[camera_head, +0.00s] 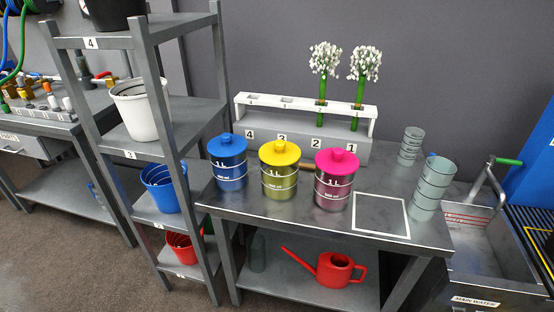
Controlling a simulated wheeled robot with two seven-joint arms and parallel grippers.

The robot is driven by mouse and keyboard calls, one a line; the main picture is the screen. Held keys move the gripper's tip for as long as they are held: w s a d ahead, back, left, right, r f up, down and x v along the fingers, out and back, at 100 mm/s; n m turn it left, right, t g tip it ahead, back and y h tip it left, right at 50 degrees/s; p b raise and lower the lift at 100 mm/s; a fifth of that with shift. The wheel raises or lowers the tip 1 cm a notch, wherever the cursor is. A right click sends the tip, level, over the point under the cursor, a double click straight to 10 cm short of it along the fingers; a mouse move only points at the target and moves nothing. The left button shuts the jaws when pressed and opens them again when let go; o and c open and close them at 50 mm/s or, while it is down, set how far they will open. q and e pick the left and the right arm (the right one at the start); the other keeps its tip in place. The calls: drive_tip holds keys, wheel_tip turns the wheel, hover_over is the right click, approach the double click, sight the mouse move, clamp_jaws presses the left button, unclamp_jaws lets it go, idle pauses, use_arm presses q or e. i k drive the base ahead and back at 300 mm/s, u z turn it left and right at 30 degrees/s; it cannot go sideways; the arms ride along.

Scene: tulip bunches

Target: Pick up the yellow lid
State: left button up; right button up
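The yellow lid (279,151) sits on the middle jar (280,182), a see-through yellowish container marked "1 L" on the metal table. It has a round knob on top. A blue-lidded jar (228,170) stands just left of it and a pink-lidded jar (334,188) just right of it, both also marked "1 L". Neither of my grippers shows in the head view.
A white rack (308,103) with numbered slots stands behind the jars and holds two white flower bunches. Stacked clear cups (433,186) stand at the right. A white-outlined square (380,214) on the table is empty. A shelf unit (177,102) with buckets rises at left.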

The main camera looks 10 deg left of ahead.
sight(278, 152)
drive_tip(key=z, duration=0.45)
drive_tip(key=k, duration=0.2)
drive_tip(key=u, duration=1.2)
drive_tip(key=i, duration=1.35)
drive_tip(key=z, duration=0.75)
